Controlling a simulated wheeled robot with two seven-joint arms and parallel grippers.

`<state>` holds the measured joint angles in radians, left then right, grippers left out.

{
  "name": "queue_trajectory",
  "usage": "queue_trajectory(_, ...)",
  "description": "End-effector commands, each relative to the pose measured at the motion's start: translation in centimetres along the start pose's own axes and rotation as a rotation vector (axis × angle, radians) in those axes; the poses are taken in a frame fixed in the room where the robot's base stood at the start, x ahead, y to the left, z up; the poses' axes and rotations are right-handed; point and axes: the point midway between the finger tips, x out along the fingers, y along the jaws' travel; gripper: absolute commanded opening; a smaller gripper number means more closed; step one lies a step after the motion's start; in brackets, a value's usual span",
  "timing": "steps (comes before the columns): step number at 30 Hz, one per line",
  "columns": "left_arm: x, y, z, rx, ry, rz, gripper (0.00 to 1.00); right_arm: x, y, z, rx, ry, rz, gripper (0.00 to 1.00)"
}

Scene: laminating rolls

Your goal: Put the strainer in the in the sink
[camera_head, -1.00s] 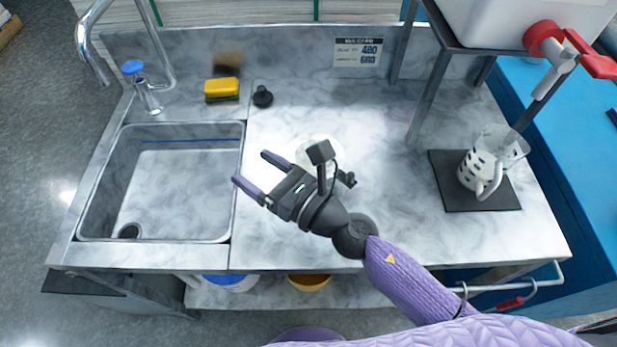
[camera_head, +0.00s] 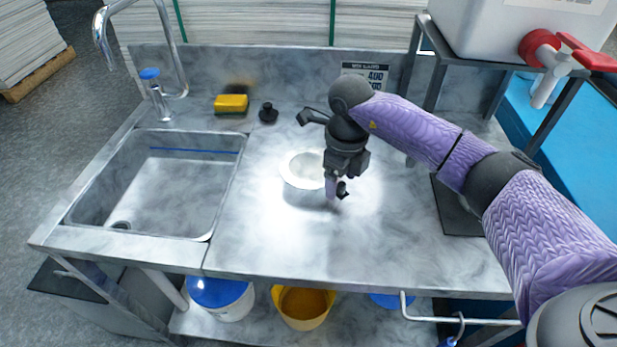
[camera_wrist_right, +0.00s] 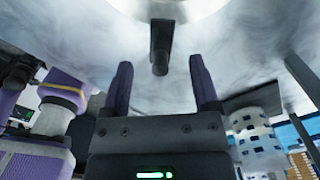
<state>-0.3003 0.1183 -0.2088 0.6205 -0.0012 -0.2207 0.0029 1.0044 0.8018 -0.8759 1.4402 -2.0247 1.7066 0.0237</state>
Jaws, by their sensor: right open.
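The strainer (camera_head: 299,171) is a pale round bowl on the marble counter, right of the sink (camera_head: 212,210). My right gripper (camera_head: 334,197) points down just right of the bowl, and my wrist hides part of that area. In the right wrist view the strainer's pale rim (camera_wrist_right: 185,8) is at the top. Its dark handle (camera_wrist_right: 160,42) points toward the gap between the fingers. My right gripper (camera_wrist_right: 160,64) is open there, one finger on each side of the handle's line; contact cannot be told. My left gripper is not in view.
The sink is empty, with a tall faucet (camera_head: 162,30) behind it. A yellow sponge (camera_head: 231,103) and a black stopper (camera_head: 268,112) sit at the back. A white dispenser with a red tap (camera_head: 541,48) stands on a rack at right. The counter between strainer and sink is clear.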

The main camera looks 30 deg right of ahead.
Motion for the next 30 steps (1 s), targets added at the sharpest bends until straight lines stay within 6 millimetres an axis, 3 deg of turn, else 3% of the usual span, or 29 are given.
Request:
queue_trajectory(4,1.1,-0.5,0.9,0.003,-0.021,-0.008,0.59,3.3,-0.1,-0.3,0.000,0.003,0.003,0.78)
queue_trajectory(11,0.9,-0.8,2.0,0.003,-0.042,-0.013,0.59,3.5,-0.1,-0.2,-0.001,-0.001,0.001,0.76)
queue_trajectory(21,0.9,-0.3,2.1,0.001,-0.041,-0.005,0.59,3.5,-0.1,-0.2,-0.002,-0.001,0.001,0.04)
queue_trajectory(22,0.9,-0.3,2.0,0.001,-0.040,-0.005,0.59,3.5,-0.1,-0.2,-0.002,-0.001,0.002,0.00)
queue_trajectory(30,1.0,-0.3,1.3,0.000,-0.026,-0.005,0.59,3.5,-0.1,-0.2,-0.002,-0.001,0.002,0.00)
